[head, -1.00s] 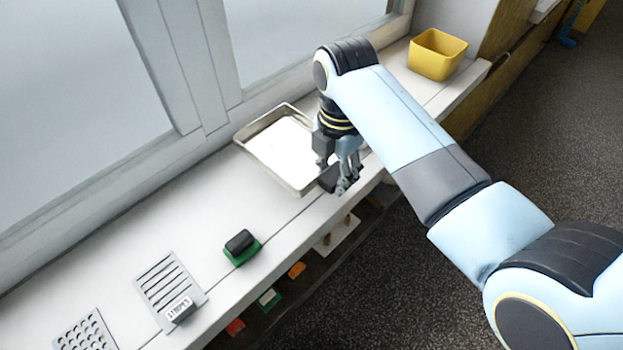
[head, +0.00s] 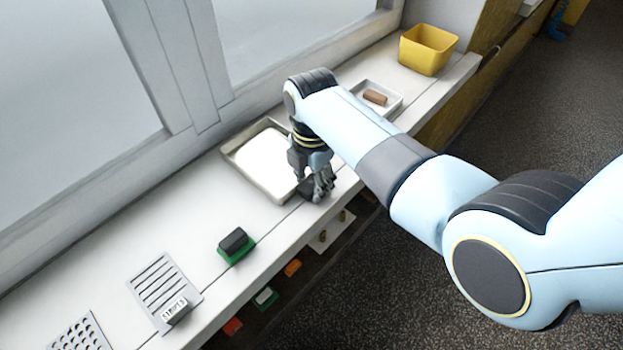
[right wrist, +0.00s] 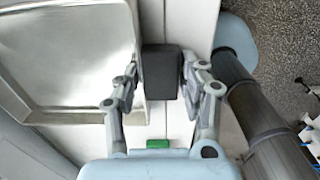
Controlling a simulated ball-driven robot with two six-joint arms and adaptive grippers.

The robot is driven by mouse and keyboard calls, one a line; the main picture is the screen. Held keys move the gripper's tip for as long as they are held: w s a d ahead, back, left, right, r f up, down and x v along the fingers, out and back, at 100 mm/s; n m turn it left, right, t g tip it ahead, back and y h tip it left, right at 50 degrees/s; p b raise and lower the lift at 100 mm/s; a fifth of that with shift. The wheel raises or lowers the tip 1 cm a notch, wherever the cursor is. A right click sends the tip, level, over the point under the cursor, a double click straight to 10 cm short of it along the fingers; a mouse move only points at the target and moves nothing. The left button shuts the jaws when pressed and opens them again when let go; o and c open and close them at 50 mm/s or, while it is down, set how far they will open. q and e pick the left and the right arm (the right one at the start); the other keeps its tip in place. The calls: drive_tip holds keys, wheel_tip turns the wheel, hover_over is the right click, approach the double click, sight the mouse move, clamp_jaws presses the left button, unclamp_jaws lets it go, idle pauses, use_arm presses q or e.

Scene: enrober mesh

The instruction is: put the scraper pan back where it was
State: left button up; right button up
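The metal pan (head: 228,158) with a pale, bright inside lies flat on the white ledge by the window. It also fills the left of the right wrist view (right wrist: 70,118). A dark block (right wrist: 161,72), which looks like the pan's handle, sits at its edge; whether it is joined to the pan I cannot tell. My right gripper (head: 322,192) points down over this block. In the wrist view its fingers (right wrist: 160,82) stand on both sides of the block, close to it, with a narrow gap at the left. My left gripper is not in view.
On the ledge (head: 205,215) are a yellow bin (head: 427,50), a white tray (head: 396,106) with a brown piece (head: 375,97), a black block (head: 233,240) on a green base, a slotted plate (head: 160,278) and a perforated plate (head: 78,335). Small coloured items sit below the edge.

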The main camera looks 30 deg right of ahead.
drive_tip(key=shift+o, duration=1.2)
